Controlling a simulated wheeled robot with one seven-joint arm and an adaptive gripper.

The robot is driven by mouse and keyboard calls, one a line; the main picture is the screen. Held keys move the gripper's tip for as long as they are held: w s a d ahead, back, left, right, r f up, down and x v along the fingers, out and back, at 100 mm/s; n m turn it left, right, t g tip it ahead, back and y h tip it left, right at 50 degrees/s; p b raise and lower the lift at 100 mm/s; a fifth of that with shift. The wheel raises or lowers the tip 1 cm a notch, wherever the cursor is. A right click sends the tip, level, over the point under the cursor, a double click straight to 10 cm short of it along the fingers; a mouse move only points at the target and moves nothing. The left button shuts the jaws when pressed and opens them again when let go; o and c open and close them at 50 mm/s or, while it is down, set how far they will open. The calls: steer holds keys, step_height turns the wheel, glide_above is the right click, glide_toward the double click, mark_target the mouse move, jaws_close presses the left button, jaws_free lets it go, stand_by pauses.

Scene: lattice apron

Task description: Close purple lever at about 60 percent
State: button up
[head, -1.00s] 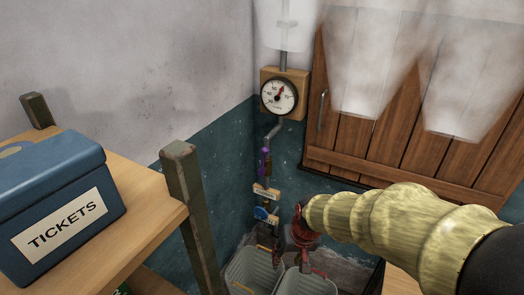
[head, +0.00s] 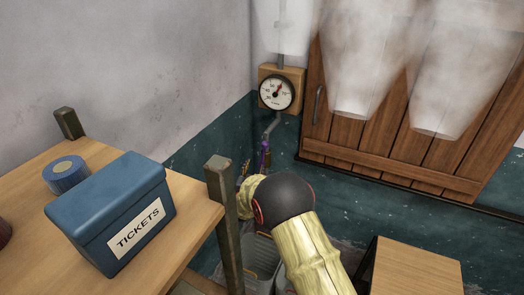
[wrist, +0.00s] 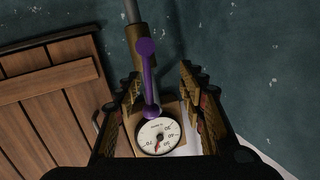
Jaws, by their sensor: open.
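The purple lever (wrist: 148,80) shows in the wrist view as a thin handle with a round knob, on a brass fitting of the pipe. In the head view only a small part of the purple lever (head: 265,148) shows above my arm. My gripper (wrist: 161,82) is open. Its two ribbed fingers stand on either side of the lever, apart from it as far as I can see. In the head view my gripper is mostly hidden behind my arm. The round dial gauge (head: 276,92) hangs on the pipe above the lever; it also appears upside down in the wrist view (wrist: 157,137).
A wooden shelf (head: 190,222) with a post (head: 222,200) stands left of my arm. It holds a blue tickets box (head: 112,214) and a blue round tin (head: 67,173). A plank door (head: 390,140) is at the right, with steam in front. A grey bin (head: 260,262) is below.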

mark_target(264, 150)
steer(key=w+d+r, duration=0.1)
steer(key=w, duration=0.1)
steer(key=w+d+r+t+h, duration=0.1)
steer(key=w, duration=0.2)
steer(key=w+d+r+h, duration=0.1)
steer(key=w+r, duration=0.1)
steer(key=w, duration=0.1)
steer(key=shift+d+r+m+t, duration=0.1)
steer(key=shift+d+m+t, duration=0.2)
steer(key=c, duration=0.3)
jaws_close()
stand_by(0.7)
